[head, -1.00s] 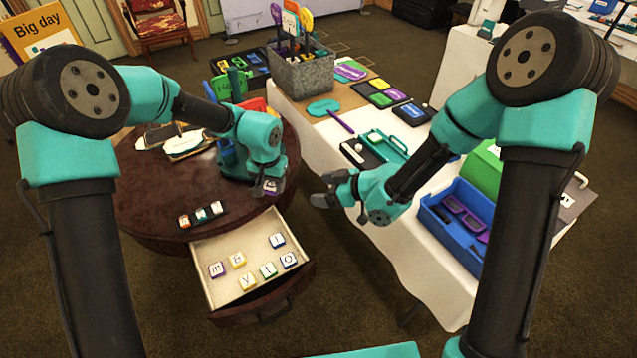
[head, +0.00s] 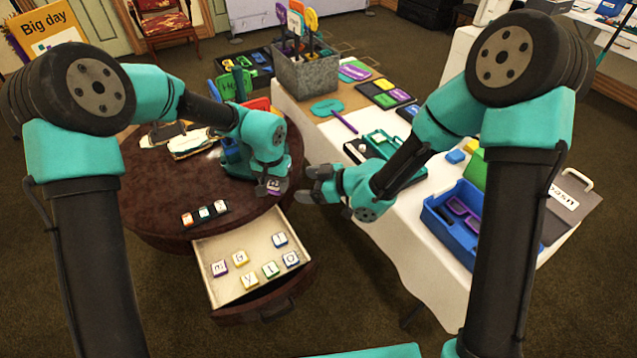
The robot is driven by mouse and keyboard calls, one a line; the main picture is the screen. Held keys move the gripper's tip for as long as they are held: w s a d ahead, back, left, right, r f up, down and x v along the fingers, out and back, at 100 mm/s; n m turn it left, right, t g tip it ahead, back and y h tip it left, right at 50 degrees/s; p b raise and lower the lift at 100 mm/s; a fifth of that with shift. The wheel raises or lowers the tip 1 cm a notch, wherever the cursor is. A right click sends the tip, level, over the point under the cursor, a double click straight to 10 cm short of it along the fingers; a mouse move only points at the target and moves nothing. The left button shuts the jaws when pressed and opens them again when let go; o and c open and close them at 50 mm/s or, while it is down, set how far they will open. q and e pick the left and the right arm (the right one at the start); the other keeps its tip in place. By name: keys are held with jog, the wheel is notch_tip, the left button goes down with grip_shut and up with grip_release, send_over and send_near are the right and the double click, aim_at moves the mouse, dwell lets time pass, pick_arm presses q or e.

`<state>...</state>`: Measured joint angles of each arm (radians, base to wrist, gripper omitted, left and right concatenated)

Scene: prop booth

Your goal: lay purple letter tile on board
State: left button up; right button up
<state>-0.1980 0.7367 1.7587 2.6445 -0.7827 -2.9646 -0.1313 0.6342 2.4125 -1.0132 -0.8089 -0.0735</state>
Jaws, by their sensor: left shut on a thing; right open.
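My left gripper (head: 272,180) is shut on a small purple-edged letter tile (head: 274,186) and holds it near the right edge of the round brown table. Its letter is not clearly readable. The dark narrow board (head: 204,224) lies on the table to the left of my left gripper, above the open drawer, with three letter tiles in a row on it. Another purple-edged tile (head: 220,267) lies in the drawer. My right gripper (head: 312,186) is open and empty, between the round table and the white-covered table.
The open drawer (head: 206,283) holds several loose letter tiles and juts out below the board. Papers (head: 192,143) and stacked things lie at the table's back. A blue bin (head: 437,222) and a metal planter (head: 308,75) stand on the white-covered table (head: 410,258).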

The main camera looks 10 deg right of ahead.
aim_at(275, 186)
jog(key=x, duration=0.8)
jog(key=shift+f, duration=0.1)
jog(key=c, duration=0.9)
pick_arm(q)
jog(key=o, duration=1)
pick_arm(e)
jog(key=shift+c, duration=0.5)
pick_arm(q)
jog(key=shift+r, duration=0.1)
notch_tip(275, 186, up, 7)
jog(key=shift+r, duration=0.15)
